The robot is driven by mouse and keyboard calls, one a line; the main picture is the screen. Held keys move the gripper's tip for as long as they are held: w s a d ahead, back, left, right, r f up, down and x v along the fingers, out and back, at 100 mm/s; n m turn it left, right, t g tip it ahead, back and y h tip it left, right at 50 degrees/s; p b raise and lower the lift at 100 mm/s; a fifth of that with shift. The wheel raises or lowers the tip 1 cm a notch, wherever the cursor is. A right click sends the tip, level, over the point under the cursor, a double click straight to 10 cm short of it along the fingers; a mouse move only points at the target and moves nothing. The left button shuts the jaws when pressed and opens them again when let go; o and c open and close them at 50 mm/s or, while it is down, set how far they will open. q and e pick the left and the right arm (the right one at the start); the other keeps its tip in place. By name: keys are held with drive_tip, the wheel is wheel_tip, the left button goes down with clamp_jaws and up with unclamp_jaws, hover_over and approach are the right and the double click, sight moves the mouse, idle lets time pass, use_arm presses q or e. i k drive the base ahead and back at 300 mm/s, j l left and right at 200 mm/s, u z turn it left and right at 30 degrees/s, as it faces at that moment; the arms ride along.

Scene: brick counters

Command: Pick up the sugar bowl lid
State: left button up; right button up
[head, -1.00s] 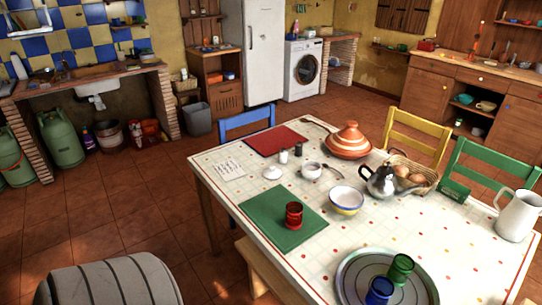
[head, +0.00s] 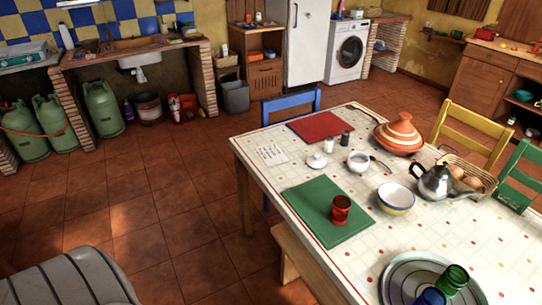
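The sugar bowl lid (head: 317,161) is small, white and domed with a knob. It lies on the dining table, left of the white sugar bowl (head: 358,161) and apart from it. The bowl stands open, with a spoon (head: 380,166) lying at its right. Neither of my grippers shows in the head view, so I cannot see whether they are open or shut.
The table (head: 262,186) also bears a green mat (head: 310,215) with a red glass (head: 341,210), a red mat (head: 320,126), a tagine (head: 399,134), a bowl (head: 396,198) and a metal teapot (head: 433,182). A bench (head: 305,262) stands at its near side. Floor left of the table is clear.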

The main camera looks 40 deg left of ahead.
sight(316, 161)
drive_tip(key=j+u, duration=0.15)
drive_tip(key=u, duration=0.2)
drive_tip(key=i+j+u, duration=0.1)
drive_tip(key=u, duration=0.25)
drive_tip(key=j, duration=0.2)
